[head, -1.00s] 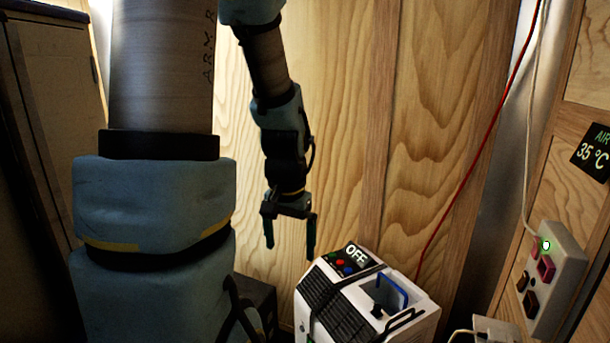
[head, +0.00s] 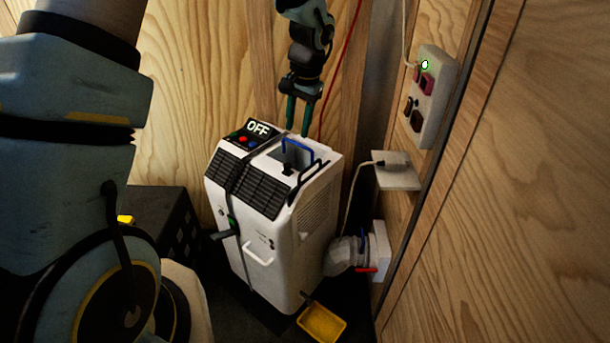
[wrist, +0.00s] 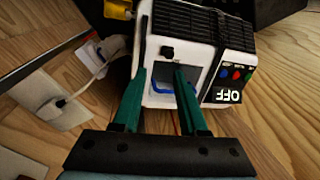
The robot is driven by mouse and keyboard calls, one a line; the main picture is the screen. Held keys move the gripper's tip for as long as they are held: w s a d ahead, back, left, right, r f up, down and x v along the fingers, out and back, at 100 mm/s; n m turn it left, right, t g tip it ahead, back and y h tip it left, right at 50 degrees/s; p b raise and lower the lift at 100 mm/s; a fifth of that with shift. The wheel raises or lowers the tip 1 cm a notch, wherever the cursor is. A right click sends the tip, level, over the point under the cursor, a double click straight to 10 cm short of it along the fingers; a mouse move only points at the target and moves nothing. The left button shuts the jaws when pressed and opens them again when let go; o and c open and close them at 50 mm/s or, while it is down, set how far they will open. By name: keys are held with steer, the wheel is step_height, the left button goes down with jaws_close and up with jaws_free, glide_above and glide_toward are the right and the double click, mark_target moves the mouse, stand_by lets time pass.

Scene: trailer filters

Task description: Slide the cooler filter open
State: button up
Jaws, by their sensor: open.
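The white cooler (head: 312,220) stands upright on the floor, its small screen (head: 258,128) reading OFF. Black slatted grilles (head: 262,190) cover its sloping upper front. A recess in its top holds a blue frame or handle (head: 296,146) and a small black knob (head: 287,169); I cannot tell which part is the filter. My gripper (head: 298,120) is open and points down over the back of the cooler's top. In the wrist view, the open fingers (wrist: 160,75) lie across the recess, and the blue part (wrist: 160,86) shows between them. Contact cannot be told.
A wall panel with switches and a green light (head: 432,95) is at right, above a socket plate (head: 397,171) with a plugged cable. A grey pipe with a red lever (head: 350,256) joins the cooler's right side. A yellow tray (head: 322,324) lies in front. Wooden walls stand close behind.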

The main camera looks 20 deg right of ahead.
steer(key=m, duration=0.1)
glide_above(309, 167)
steer(key=s+d, duration=0.1)
steer(key=s, duration=0.1)
step_height(309, 167, down, 2)
steer(key=f, duration=0.3)
steer(key=w+f+p, duration=0.1)
steer(key=f, duration=0.7)
steer(key=shift+w+a+p, duration=0.3)
steer(key=shift+a+p, duration=0.05)
steer(key=shift+p, duration=0.05)
steer(key=shift+c, duration=0.4)
jaws_close()
steer(key=shift+r, duration=0.1)
